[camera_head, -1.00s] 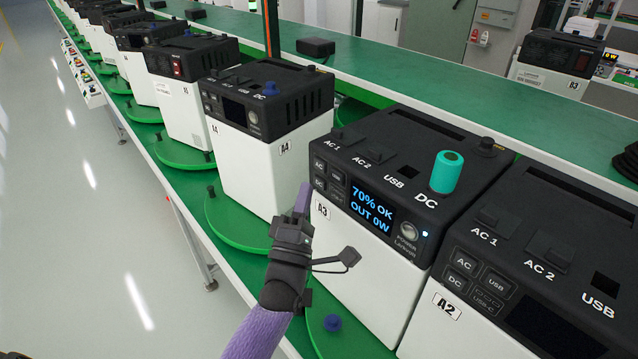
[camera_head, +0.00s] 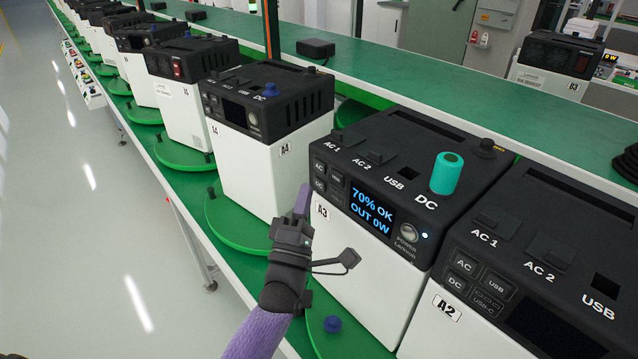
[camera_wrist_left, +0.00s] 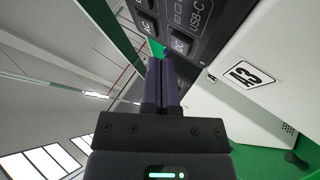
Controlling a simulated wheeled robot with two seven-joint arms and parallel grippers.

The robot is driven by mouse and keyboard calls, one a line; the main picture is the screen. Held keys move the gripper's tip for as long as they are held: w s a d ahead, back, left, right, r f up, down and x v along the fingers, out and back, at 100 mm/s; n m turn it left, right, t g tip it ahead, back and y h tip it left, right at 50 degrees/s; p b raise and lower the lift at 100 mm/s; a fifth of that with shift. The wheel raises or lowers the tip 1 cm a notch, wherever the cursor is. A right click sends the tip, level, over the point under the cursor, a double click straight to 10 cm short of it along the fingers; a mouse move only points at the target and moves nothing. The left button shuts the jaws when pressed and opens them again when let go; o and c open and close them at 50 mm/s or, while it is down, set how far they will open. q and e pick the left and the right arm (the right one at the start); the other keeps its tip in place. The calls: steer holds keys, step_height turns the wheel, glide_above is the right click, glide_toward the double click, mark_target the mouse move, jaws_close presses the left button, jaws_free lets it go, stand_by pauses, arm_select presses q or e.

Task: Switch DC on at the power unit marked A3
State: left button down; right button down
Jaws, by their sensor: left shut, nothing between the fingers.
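The power unit marked A3 (camera_head: 360,275) has a white body and a black top. Its screen (camera_head: 372,207) reads "70% OK OUT 0W". A small white light glows beside its round power button (camera_head: 408,231). The dark DC button (camera_head: 320,186) is on its front panel below AC; it also shows in the left wrist view (camera_wrist_left: 182,43). A teal cylinder (camera_head: 446,173) stands on top by the DC label. My left gripper (camera_head: 301,197) is shut and empty at the unit's left front edge, its purple fingers (camera_wrist_left: 163,68) close to the DC button. I cannot tell whether they touch it.
Unit A2 (camera_head: 447,335) stands close on the right, its screen dark. Unit A4 (camera_head: 262,175) stands behind on the left, also dark, on a green turntable (camera_head: 232,228). A blue knob (camera_head: 332,323) is low in front of A3. The floor at left is clear.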

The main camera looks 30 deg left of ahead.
arm_select(q)
steer(key=shift+w+d, duration=0.1)
steer(key=shift+w, duration=0.1)
stand_by(0.6)
steer(key=shift+w+d, duration=0.1)
steer(key=shift+w, duration=0.1)
steer(key=shift+w+d+b, duration=0.1)
steer(key=shift+w+b, duration=0.25)
steer(key=shift+b, duration=0.1)
stand_by(0.5)
steer(key=shift+s, duration=0.1)
steer(key=shift+s+a+p, duration=0.25)
steer(key=shift+s+p, duration=0.15)
steer(key=shift+s, duration=0.25)
steer(key=s, duration=0.1)
steer(key=s+a+p, duration=0.1)
steer(key=s, duration=0.1)
steer(key=s+a+p, duration=0.1)
steer(key=shift+s, duration=0.3)
